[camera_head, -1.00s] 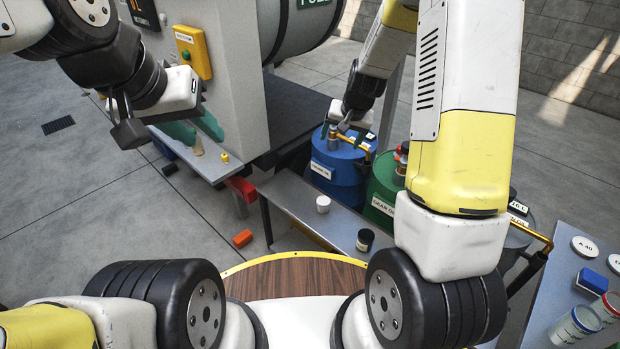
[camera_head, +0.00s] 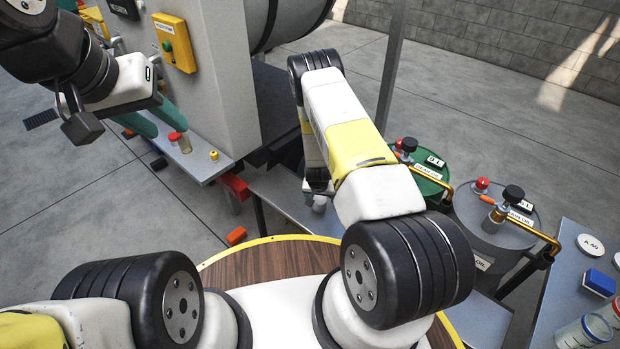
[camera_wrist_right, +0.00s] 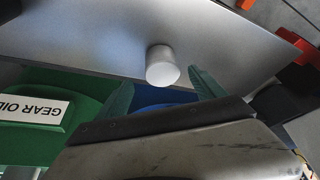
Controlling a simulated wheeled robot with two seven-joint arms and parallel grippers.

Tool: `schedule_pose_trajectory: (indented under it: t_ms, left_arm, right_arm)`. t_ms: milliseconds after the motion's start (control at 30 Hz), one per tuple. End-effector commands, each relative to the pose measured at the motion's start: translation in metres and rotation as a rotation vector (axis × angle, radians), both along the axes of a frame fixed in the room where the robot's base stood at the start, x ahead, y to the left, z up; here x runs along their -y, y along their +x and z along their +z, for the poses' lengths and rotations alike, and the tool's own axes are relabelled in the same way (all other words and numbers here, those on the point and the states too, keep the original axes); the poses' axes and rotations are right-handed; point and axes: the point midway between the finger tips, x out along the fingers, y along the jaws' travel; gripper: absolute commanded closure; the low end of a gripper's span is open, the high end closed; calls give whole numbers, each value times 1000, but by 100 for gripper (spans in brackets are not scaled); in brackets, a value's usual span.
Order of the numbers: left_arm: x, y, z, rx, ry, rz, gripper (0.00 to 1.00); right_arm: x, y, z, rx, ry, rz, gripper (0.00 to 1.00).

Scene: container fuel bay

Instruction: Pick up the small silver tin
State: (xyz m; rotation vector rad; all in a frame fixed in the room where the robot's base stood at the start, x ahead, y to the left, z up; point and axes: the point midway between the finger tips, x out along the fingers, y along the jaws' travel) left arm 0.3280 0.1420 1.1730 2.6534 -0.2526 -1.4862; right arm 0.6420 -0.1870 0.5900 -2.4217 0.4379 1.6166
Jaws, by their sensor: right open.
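The small tin (camera_head: 319,203) is a pale grey-white cylinder on the grey metal shelf, mostly hidden behind my right arm in the head view. In the right wrist view the tin (camera_wrist_right: 161,65) stands clear, just beyond and between my right gripper's green fingers (camera_wrist_right: 162,93). They are apart, with nothing between them. In the head view my right gripper (camera_head: 318,187) is mostly hidden by its arm, close to the tin. My left gripper (camera_head: 154,118) has its green fingers apart at the left, above the side ledge and away from the tin.
The shelf (camera_wrist_right: 80,35) is bare around the tin. A green gear oil drum (camera_head: 432,165) and a grey drum (camera_head: 480,235) with taps stand to the right. A red-capped vial (camera_head: 180,142) and a small yellow piece (camera_head: 214,155) are on the left ledge.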

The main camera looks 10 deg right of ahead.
Motion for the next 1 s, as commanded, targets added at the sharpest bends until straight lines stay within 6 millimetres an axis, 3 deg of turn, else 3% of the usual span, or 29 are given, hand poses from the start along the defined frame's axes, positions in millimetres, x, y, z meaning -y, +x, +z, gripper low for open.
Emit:
schedule_pose_trajectory:
  t_ms: [333, 667, 1000]
  left_arm:
    - [0, 0, 0, 0, 0, 0, 64]
    - [0, 0, 0, 0, 0, 0, 64]
    - [0, 0, 0, 0, 0, 0, 64]
  right_arm:
    - [2, 17, -45, -1, 0, 0, 21]
    - [3, 20, -52, -1, 1, 0, 21]
    - [3, 20, -52, -1, 1, 0, 86]
